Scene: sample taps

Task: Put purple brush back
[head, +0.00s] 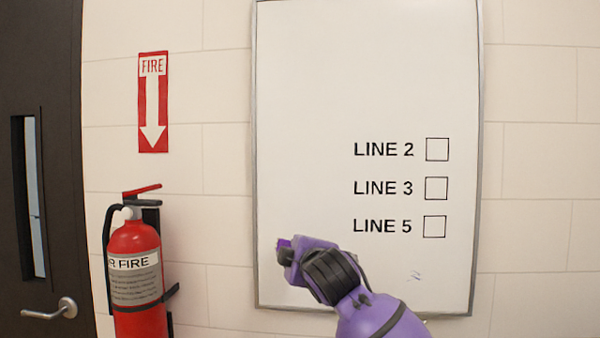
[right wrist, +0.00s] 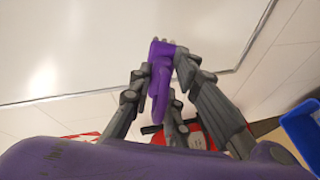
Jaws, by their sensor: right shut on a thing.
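My right gripper (right wrist: 163,72) is shut on the purple brush (right wrist: 160,82), its grey fingers on either side of it in the right wrist view. In the head view my right gripper (head: 288,252) is in front of the lower left part of the whiteboard (head: 320,110), and only a small bit of the purple brush (head: 283,243) shows at its tip. I cannot tell whether the brush touches the board. The board reads LINE 2, LINE 3 and LINE 5, each with an empty square. My left gripper is in neither view.
A red fire extinguisher (head: 135,265) hangs on the wall left of the board, below a FIRE sign (head: 153,100). A dark door (head: 55,130) is at far left. A blue container (right wrist: 303,128) shows at the right wrist view's right edge. A faint scribble (head: 415,276) marks the board.

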